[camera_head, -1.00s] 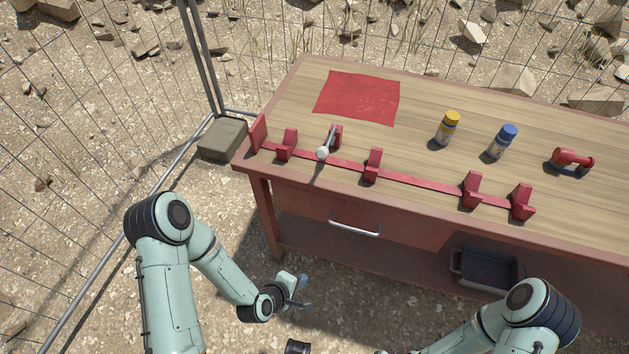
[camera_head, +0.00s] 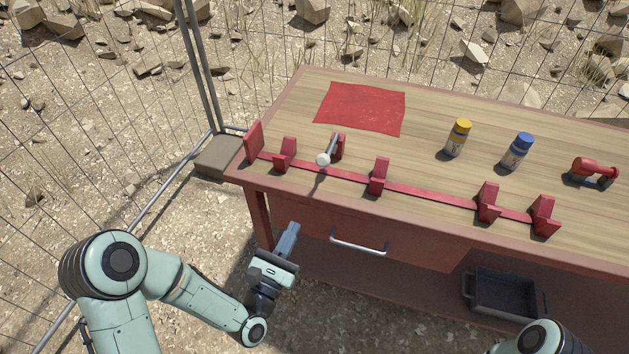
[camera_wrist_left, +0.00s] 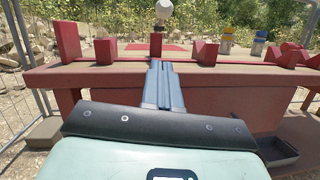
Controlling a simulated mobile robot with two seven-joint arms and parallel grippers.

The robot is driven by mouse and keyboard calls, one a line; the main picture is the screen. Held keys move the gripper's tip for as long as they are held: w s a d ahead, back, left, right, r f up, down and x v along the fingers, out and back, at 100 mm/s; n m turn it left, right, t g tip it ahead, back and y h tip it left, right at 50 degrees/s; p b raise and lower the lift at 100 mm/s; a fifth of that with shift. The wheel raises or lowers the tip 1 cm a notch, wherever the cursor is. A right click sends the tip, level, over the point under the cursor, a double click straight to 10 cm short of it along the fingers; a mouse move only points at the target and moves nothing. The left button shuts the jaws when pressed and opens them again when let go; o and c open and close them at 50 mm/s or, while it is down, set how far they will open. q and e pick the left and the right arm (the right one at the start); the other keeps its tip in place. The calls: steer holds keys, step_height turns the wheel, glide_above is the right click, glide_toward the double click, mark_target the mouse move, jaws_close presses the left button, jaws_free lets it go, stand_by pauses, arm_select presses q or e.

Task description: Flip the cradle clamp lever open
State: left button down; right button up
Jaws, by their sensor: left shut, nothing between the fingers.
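The cradle clamp lever (camera_head: 330,150) is a grey bar with a white round knob, standing tilted at a red bracket on the red cradle rail (camera_head: 430,194) along the table's front edge. In the left wrist view its white knob (camera_wrist_left: 164,10) shows at the top, above a red bracket. My left gripper (camera_head: 290,232) is shut and empty, in front of the table and below its top, apart from the lever. Its fingers (camera_wrist_left: 162,80) point toward the table in the left wrist view. My right gripper is not in view.
The wooden table (camera_head: 420,110) carries a red cloth (camera_head: 360,107), a yellow-capped bottle (camera_head: 458,138), a blue-capped bottle (camera_head: 517,151) and a red tool (camera_head: 594,171). A drawer handle (camera_head: 358,245) sticks out at the front. A dark bin (camera_head: 503,292) is on the lower shelf. A wire fence stands behind and left.

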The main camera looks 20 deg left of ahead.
arm_select(q)
steer(key=r+x, duration=0.2)
steer(key=x, duration=1.1)
steer(key=shift+s+d+r, duration=0.15)
steer(key=shift+s+r, duration=0.1)
steer(key=shift+s, duration=0.15)
